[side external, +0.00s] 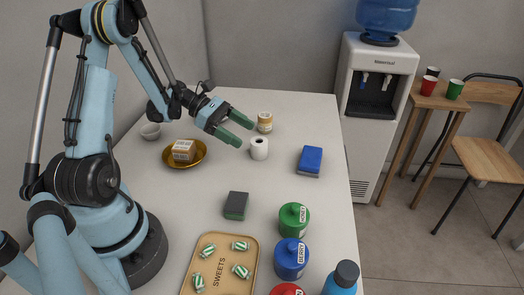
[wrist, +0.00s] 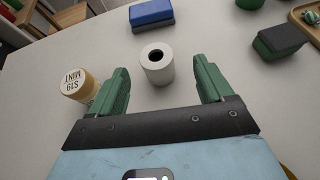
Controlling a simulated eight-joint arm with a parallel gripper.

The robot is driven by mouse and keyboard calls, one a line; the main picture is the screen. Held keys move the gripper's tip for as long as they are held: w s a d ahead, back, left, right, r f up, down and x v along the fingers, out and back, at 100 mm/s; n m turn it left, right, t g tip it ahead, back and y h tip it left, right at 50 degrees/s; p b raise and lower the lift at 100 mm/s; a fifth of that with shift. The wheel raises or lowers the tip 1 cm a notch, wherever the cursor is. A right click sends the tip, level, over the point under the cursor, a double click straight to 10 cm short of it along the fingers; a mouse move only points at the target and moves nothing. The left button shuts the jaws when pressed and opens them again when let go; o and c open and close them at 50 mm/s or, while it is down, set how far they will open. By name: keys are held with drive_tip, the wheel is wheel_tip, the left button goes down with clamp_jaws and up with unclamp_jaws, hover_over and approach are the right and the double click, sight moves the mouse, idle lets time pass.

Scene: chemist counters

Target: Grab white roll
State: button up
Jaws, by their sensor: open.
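The white roll (side external: 259,149) stands upright on the white counter, with a dark hole in its top. In the wrist view the white roll (wrist: 157,66) is ahead of my fingertips and roughly centred between them. My gripper (side external: 240,132) is open, with green fingers, above the counter to the left of the roll. In the wrist view my gripper (wrist: 162,77) has its two green fingers spread wide with nothing held between them. A gap shows between the roll and each finger.
A labelled jar (wrist: 78,84) stands just left of the left finger in the wrist view. A blue block (side external: 310,161) and a dark green-and-black block (side external: 236,205) lie nearby. A gold bowl (side external: 169,158) holds a small box. Bottles and a sweets tray (side external: 250,245) are in front.

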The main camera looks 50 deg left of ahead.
sight(260, 141)
drive_tip(key=shift+w+x, duration=0.2)
drive_tip(key=shift+x, duration=2.95)
drive_tip(key=shift+a, duration=0.15)
drive_tip(key=c, duration=1)
drive_tip(key=shift+c, duration=0.3)
drive_tip(key=shift+r, duration=0.2)
